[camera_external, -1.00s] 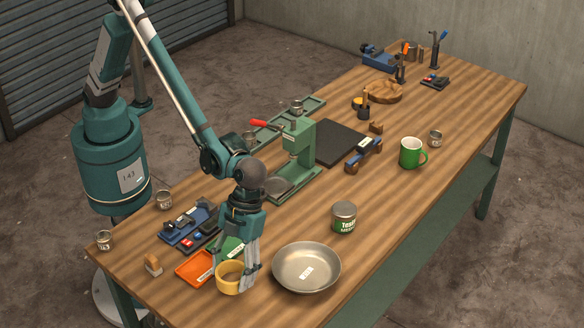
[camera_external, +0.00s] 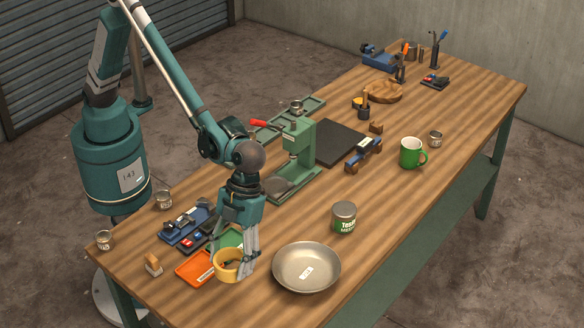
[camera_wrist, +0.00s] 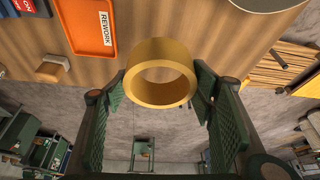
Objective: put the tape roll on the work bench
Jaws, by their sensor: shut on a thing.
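The tape roll is a yellow ring (camera_external: 226,276), held upright on its axis near the front left of the wooden work bench (camera_external: 400,215). My gripper (camera_external: 233,262) points down and is shut on it, one finger on each side. In the wrist view the roll (camera_wrist: 152,56) sits between the green finger pads, its hole facing the camera. The roll appears a little above the bench top, overlapping the orange tray in the external view; the exact gap cannot be told.
The orange REWORK tray (camera_external: 192,270) is just left of the roll, with a green tray (camera_external: 229,238) behind. A metal bowl (camera_external: 307,258) is close on the right, and a can (camera_external: 344,217) stands beyond it. Bare bench lies at the front edge and right of the can.

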